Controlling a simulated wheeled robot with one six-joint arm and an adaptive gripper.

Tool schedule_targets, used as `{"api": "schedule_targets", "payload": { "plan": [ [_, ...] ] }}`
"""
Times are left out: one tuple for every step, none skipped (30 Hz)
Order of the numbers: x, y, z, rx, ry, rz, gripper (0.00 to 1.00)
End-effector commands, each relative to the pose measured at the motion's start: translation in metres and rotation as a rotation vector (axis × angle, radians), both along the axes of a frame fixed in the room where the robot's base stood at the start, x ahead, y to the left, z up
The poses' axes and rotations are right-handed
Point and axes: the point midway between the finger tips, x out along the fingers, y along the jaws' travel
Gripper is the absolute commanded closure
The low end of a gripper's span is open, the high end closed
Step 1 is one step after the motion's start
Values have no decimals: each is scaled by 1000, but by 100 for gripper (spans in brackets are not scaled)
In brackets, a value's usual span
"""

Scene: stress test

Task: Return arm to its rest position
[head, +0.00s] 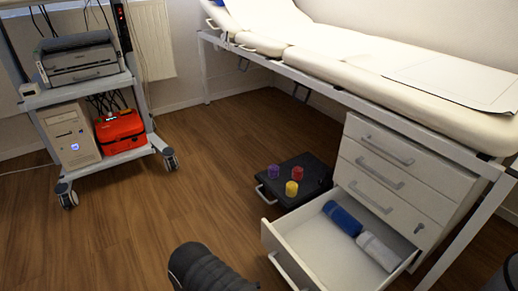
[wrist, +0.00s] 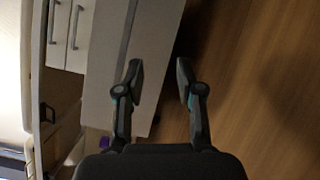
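My gripper (wrist: 160,80) shows in the wrist view with its two dark fingers apart and nothing between them. Past the fingers, the pale drawer (wrist: 155,55) and the wood floor are in view. In the head view, a dark rounded part of my arm shows at the bottom middle, left of the open drawer. The fingers are not visible in the head view.
A white cabinet (head: 405,175) has its bottom drawer (head: 315,250) pulled out, holding a blue roll (head: 342,219) and a white roll (head: 378,251). A black case (head: 310,175) bears purple, red and yellow pieces. A wheeled cart (head: 110,158) stands left. Floor between is clear.

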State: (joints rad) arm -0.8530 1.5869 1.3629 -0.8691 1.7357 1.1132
Motion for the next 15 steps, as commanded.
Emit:
{"api": "schedule_targets", "payload": {
  "plan": [
    [-11,-8,-7,8,78,-23,63],
    [-17,-12,-10,18,122,-37,63],
    [-23,-14,-11,36,180,-55,63],
    [-28,-16,-10,53,220,-70,63],
    [-31,-16,-8,74,258,-82,63],
    [-35,-16,-4,100,303,-100,63],
    [-37,-16,-1,118,331,-113,63],
    [-39,-16,3,138,357,-124,63],
    [-41,-16,8,164,389,-139,63],
    [-42,-16,12,186,410,-148,63],
    [-43,-16,17,207,431,-160,63],
    [-44,-15,24,238,457,-172,63],
    [-45,-14,30,263,476,-182,63],
    [-45,-14,36,288,494,-190,63],
    [-46,-13,45,323,517,-203,63]
  ]
}}
